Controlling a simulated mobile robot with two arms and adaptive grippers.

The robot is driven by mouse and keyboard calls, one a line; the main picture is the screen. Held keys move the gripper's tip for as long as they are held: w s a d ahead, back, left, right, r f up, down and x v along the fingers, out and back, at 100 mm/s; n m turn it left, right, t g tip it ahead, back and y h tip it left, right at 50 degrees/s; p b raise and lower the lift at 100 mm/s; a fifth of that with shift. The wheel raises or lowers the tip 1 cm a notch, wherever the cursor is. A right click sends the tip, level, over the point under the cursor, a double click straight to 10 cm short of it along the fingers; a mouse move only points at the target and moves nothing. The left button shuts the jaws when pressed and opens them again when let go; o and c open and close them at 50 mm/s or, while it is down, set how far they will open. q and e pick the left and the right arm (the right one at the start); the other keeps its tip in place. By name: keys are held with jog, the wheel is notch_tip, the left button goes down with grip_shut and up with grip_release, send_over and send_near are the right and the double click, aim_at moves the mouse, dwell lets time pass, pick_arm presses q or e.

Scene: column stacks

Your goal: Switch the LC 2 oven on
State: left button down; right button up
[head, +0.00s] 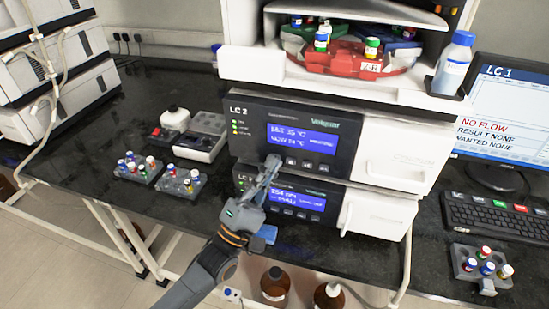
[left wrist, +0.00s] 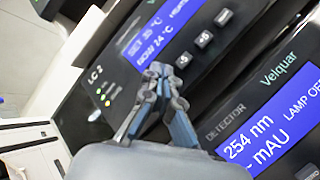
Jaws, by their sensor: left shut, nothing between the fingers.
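The LC 2 oven (head: 345,125) is the upper module of the stack, with a dark front panel and a white door at right. Its blue display (head: 302,138) also shows in the left wrist view (left wrist: 162,28), reading a set value of 35 °C and now 24 °C. Small buttons (head: 308,164) sit below the display; the left wrist view shows the -5 button (left wrist: 183,60) and +5 button (left wrist: 203,40). My left gripper (head: 273,163) is shut and empty, its tips before the panel's lower edge, left of the buttons. Contact cannot be told. The tips hide part of the panel.
The detector (head: 298,198) with a lit display sits directly below. A red vial tray (head: 340,60) is on the shelf above. Vial racks (head: 185,184) stand on the bench to the left. A monitor (head: 505,110) and keyboard (head: 495,220) are at right.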

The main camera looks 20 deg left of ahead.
dwell(0.4)
pick_arm(q)
jog(key=shift+s, duration=0.8)
jog(key=shift+p, duration=0.3)
jog(key=s+p, duration=0.1)
jog(key=s, duration=0.4)
jog(key=shift+a, duration=0.15)
